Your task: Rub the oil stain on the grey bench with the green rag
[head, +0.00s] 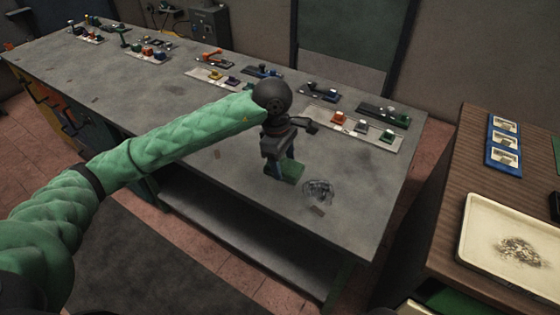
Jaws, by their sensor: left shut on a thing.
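The grey bench (240,130) runs across the view from far left to lower right. A dark, ring-like smudge, the oil stain (318,191), lies on its top near the front right part. My left arm, in a green quilted sleeve, reaches in from the left. My left gripper (286,170) points down at the bench just left of the stain. It is shut on the green rag (292,173), which shows at the fingertips, low at the bench top. I cannot tell whether the rag touches the surface. My right gripper is not in view.
Panels with coloured knobs and levers (350,125) line the bench's back edge. A brown wooden table (450,170) at the right holds a cream tray (468,235) with a dark smudge and a blue photo strip (489,140). The bench top around the stain is mostly clear.

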